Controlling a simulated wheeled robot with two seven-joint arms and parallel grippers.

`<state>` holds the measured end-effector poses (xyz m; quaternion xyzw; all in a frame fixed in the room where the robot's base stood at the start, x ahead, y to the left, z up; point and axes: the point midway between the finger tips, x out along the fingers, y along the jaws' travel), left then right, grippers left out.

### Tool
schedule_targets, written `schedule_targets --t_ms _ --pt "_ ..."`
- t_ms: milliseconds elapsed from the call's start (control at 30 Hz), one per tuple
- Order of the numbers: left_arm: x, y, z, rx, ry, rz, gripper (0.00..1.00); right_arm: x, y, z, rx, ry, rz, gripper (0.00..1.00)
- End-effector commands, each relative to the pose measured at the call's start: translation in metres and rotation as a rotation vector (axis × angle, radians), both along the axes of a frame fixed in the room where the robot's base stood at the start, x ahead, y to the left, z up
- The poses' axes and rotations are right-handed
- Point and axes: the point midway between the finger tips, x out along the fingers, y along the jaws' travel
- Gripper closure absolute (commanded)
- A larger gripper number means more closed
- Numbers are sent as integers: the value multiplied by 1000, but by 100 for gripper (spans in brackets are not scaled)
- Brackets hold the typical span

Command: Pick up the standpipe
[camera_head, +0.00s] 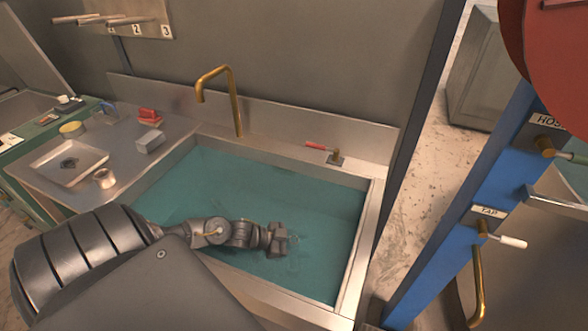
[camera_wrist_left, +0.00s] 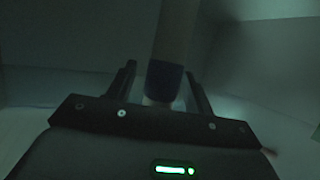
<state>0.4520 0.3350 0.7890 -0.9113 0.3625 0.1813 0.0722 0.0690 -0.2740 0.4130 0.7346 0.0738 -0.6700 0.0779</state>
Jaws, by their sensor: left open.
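My left gripper (camera_head: 282,242) reaches down into the greenish water of the sink (camera_head: 372,235), and its jaws are at or under the surface in the head view. In the left wrist view the picture is dim and murky. It shows the open jaws of my left gripper (camera_wrist_left: 161,72) on either side of a pale upright pipe with a dark blue band (camera_wrist_left: 165,80), which looks like the standpipe. The pipe stands between the fingers; whether it touches either one I cannot tell. In the head view the pipe is hidden. My right gripper is not in view.
A brass faucet (camera_head: 238,105) and a red-handled lever (camera_head: 320,147) stand at the sink's back edge. The left drainboard holds a tray (camera_head: 45,170), a cup (camera_head: 104,179) and a grey block (camera_head: 149,141). A blue post (camera_head: 440,265) with a TAP lever stands at right.

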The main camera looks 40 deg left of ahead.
Motion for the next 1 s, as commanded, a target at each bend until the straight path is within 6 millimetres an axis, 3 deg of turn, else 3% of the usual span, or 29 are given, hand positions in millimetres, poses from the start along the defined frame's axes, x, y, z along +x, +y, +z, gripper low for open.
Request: schedule_targets --t_ms 100,500,833,1000 --pt "0 0 0 0 0 0 51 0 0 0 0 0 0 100" --pt "0 0 0 0 0 0 100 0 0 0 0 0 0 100" --pt "0 0 1 0 -1 0 100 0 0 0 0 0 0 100" --pt "-1 0 19 0 -2 -2 100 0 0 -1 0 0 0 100"
